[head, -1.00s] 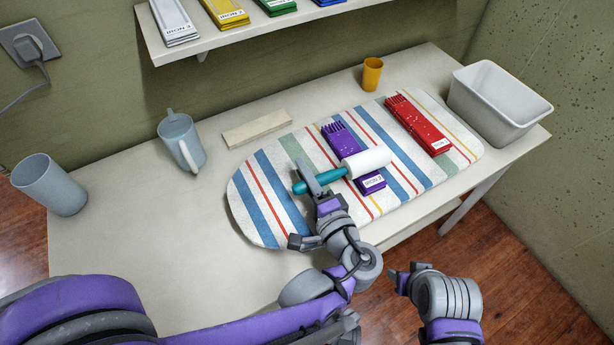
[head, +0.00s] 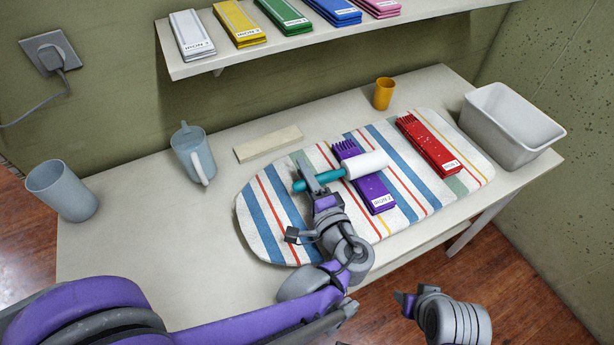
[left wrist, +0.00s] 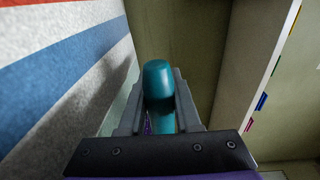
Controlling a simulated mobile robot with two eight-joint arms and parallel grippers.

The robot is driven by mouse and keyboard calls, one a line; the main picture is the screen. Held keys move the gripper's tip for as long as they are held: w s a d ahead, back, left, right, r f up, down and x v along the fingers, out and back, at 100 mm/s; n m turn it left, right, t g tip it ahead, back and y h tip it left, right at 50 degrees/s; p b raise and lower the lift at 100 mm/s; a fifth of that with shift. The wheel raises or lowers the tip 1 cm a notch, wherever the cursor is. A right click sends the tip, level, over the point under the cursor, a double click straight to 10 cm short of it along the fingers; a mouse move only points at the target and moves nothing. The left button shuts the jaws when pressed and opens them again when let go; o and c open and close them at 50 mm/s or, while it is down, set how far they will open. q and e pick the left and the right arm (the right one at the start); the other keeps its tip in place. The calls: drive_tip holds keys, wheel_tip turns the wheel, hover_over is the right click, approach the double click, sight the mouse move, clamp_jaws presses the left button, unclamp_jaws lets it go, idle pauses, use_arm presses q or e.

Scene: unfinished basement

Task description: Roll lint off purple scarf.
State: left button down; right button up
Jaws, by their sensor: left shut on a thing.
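The purple scarf (head: 374,192) lies folded on the striped ironing board, with a fringe at its far end, a white label at its near end and small pale specks on it. The lint roller (head: 367,164) has a white head and a teal handle. Its head lies across the scarf's upper middle; whether it touches is hard to tell. My left gripper (head: 316,181) is shut on the teal handle, left of the scarf. The handle also fills the jaws in the left wrist view (left wrist: 160,85). My right gripper (head: 404,301) hangs off the table's front edge; its jaws are unclear.
The ironing board (head: 262,222) lies on the table (head: 150,235). A red scarf (head: 428,146), orange cup (head: 384,94) and white bin (head: 510,125) are to the right. Folded scarves fill the shelf (head: 222,62) above.

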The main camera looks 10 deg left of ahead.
use_arm(q)
drive_tip(key=shift+r+x, duration=0.2)
drive_tip(key=shift+x, duration=3.85)
wheel_tip(320, 180, up, 8)
drive_tip(key=p, duration=0.6)
